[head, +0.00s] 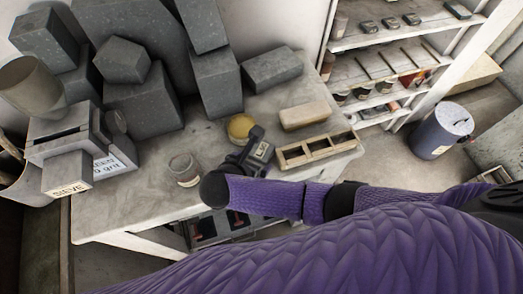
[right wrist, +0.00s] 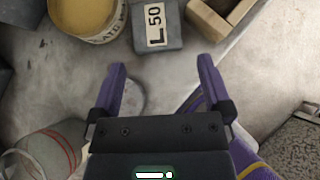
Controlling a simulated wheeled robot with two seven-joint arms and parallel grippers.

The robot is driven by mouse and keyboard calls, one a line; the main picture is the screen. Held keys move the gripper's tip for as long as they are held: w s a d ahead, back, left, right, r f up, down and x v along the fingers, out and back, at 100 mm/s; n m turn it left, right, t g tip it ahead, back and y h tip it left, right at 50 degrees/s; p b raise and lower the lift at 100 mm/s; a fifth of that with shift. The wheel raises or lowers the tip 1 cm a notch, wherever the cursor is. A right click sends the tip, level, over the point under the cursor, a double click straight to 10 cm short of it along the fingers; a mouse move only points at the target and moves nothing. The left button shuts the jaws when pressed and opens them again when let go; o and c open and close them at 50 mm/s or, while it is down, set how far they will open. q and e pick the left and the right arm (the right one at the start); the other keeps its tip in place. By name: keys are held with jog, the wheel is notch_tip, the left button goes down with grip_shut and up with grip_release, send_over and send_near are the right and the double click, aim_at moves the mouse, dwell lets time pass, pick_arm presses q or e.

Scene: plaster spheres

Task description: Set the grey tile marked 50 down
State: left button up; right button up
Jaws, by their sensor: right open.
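The grey tile marked 50 (right wrist: 157,38) lies on the tabletop at the top of the right wrist view, its white label facing up. It also shows in the head view, where its pale label (head: 263,151) is partly beside my gripper. My right gripper (right wrist: 160,70) is open, with its two purple fingers apart and nothing between them. The tile is just beyond the fingertips, with a small gap showing. In the head view my right gripper (head: 250,153) is low over the table's front part. My left gripper is not in view.
A tub of yellow material (head: 240,127) stands left of the tile, and a wooden compartment box (head: 317,150) stands right. A pale block (head: 305,116) is behind the box. Bare tabletop (head: 150,205) shows at front left.

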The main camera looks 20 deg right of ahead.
aim_at(257, 158)
jog(key=b+x, duration=0.1)
jog(key=x, duration=0.3)
jog(key=shift+w+a+f, duration=0.1)
jog(key=shift+f, duration=0.2)
jog(key=shift+r, duration=0.1)
grip_shut()
